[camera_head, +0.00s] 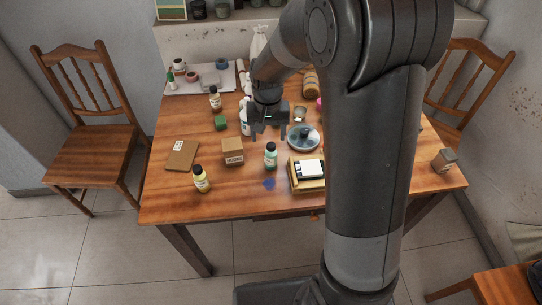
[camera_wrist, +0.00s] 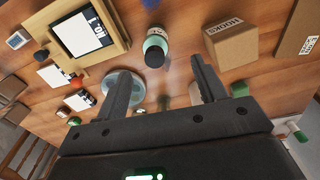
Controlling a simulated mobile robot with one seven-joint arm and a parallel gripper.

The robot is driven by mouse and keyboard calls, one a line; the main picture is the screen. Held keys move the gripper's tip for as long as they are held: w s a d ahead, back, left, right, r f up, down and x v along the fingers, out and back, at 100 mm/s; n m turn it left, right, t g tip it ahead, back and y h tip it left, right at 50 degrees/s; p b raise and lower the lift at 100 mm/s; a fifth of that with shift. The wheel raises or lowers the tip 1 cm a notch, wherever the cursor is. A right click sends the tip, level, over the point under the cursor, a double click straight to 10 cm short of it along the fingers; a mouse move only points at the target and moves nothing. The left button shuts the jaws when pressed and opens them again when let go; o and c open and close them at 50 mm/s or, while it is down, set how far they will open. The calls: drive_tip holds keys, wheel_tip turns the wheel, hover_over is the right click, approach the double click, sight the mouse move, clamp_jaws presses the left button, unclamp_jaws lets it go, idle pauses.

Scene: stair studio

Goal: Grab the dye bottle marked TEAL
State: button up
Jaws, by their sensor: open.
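A teal-green bottle (camera_head: 270,156) with a black cap stands upright near the front middle of the wooden table. Its label is too small to read. In the wrist view the bottle (camera_wrist: 156,40) shows beyond my fingertips, with its dark cap towards me and roughly between the two fingers in the picture. My gripper (camera_head: 268,134) is open and empty above the table, behind the bottle in the head view. The open fingers also show in the wrist view (camera_wrist: 161,72). They are apart from the bottle.
A cardboard box (camera_head: 232,151) stands left of the bottle; a yellow tray (camera_head: 307,185) with a black-and-white item lies right. A plate (camera_head: 303,137) is behind right. A yellow bottle (camera_head: 201,180) and pale-brown bottle (camera_head: 215,100) stand left. A blue stain (camera_head: 269,184) lies in front.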

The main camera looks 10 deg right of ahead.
sight(269, 145)
wheel_tip(269, 145, down, 3)
drive_tip(key=shift+f, duration=0.2)
drive_tip(key=shift+d+f, duration=0.25)
drive_tip(key=shift+f, duration=1.1)
drive_tip(key=shift+d+f, duration=0.2)
drive_tip(key=shift+f, duration=1.1)
drive_tip(key=shift+c, duration=0.4)
drive_tip(key=shift+w, duration=0.1)
drive_tip(key=c, duration=1.1)
drive_tip(key=shift+r, duration=0.1)
